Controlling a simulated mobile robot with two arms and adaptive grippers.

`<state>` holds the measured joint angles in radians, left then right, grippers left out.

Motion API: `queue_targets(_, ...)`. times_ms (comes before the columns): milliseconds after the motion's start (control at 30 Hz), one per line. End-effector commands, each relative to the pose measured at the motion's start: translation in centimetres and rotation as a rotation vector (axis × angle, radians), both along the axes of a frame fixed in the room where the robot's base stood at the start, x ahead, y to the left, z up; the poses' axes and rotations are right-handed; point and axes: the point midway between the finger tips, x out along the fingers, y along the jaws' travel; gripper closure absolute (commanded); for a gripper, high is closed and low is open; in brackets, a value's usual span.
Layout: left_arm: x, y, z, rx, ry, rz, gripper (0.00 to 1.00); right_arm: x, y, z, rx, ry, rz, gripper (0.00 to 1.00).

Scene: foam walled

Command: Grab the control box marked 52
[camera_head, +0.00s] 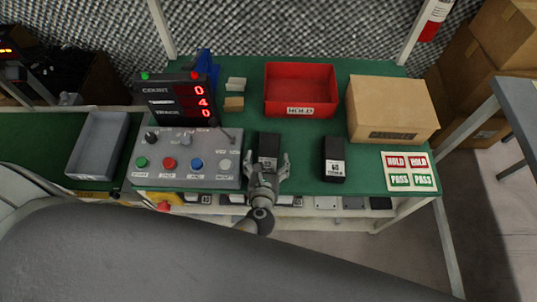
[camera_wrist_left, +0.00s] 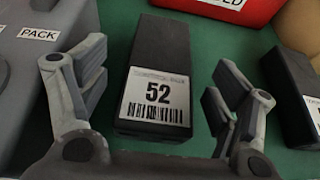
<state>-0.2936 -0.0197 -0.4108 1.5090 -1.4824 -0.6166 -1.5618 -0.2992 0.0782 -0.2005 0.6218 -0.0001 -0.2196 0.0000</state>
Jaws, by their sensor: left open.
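The control box marked 52 (camera_wrist_left: 160,50) is a black block with a white label, lying on the green bench top. In the left wrist view its label end faces me, between the two fingers of my left gripper (camera_wrist_left: 158,98). The fingers are spread wide with a gap on each side of the box. In the head view my left gripper (camera_head: 268,171) is at the near end of the black box (camera_head: 269,142), whose label is partly hidden. A second black box (camera_head: 334,158) with a white label stands to its right. My right gripper is not in view.
A grey control panel (camera_head: 186,157) with buttons stands left of the box. A red bin (camera_head: 301,88) and a cardboard box (camera_head: 391,108) are behind. HOLD and PASS labels (camera_head: 410,172) lie at the right. Green surface is free between the two black boxes.

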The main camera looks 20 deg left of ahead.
Motion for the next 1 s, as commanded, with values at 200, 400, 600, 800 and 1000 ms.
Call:
queue_targets(200,2.2,0.4,-1.0,0.001,-0.001,0.0,0.16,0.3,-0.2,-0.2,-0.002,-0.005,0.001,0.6)
queue_targets(400,2.3,0.4,-1.1,0.001,0.0,0.0,0.16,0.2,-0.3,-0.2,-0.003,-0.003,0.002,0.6)
queue_targets(600,2.3,0.4,-1.0,0.001,0.0,0.0,0.33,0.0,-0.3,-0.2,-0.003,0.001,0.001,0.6)
queue_targets(800,2.3,0.4,-1.0,0.001,0.0,0.0,0.58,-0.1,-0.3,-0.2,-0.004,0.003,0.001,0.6)
queue_targets(1000,2.3,0.4,-1.0,0.001,0.0,0.0,0.64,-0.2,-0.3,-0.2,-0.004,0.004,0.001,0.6)
